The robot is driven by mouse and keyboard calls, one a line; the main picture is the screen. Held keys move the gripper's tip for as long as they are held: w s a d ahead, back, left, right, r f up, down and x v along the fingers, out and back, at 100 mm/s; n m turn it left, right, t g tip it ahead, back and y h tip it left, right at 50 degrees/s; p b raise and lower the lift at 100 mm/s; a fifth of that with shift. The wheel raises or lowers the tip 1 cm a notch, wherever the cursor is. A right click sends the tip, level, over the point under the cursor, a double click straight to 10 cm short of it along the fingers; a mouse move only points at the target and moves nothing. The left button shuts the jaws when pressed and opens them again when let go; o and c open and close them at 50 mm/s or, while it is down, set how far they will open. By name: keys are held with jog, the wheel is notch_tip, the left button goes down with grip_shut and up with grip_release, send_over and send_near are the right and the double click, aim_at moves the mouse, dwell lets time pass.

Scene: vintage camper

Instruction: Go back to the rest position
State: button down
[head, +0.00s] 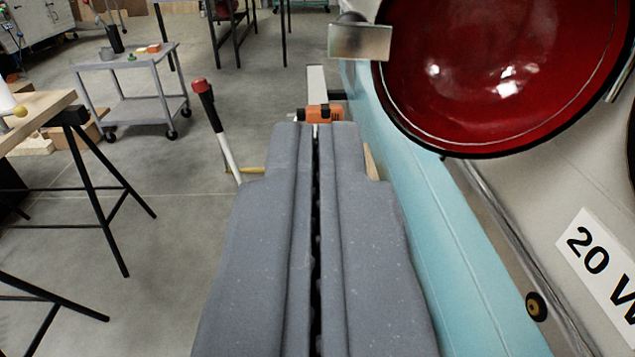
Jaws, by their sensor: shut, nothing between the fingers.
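My gripper (316,135) reaches forward from the bottom middle of the head view. Its two long grey fingers lie side by side with only a thin dark seam between them, shut and empty. The camper's turquoise side (428,185) runs close along the right of the fingers. A large round red lamp (480,65) with a dark rim is on the camper at the upper right, above and to the right of the fingertips.
An orange object (322,113) shows just beyond the fingertips. A red-topped white post (218,128) stands left of them. A grey trolley (130,103) and a black-legged workbench (35,112) are farther left. Concrete floor between is open. A "20 W" sign (605,262) is at right.

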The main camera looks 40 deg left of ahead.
jog(key=w+d+r+t+h+b, duration=0.25)
jog(key=w+d+r+h, duration=0.3)
jog(key=r, duration=0.45)
jog(key=s+d+r+m+t+h+b, duration=0.1)
jog(key=d+r+m+h, duration=0.15)
jog(key=r, duration=0.45)
jog(key=s+d+r+m+t+h+b, duration=0.1)
jog(key=d+r+m+h, duration=0.2)
jog(key=r, duration=0.5)
jog(key=s+a+r+m+g+b, duration=0.1)
jog(key=s+r, duration=0.5)
jog(key=s, duration=0.4)
jog(key=s+a+r+m+g+h+b, duration=0.1)
jog(key=s+r+m+b, duration=0.1)
jog(key=s+r, duration=0.5)
jog(key=s, duration=0.2)
jog(key=shift+s+a, duration=0.35)
jog(key=shift+f, duration=0.1)
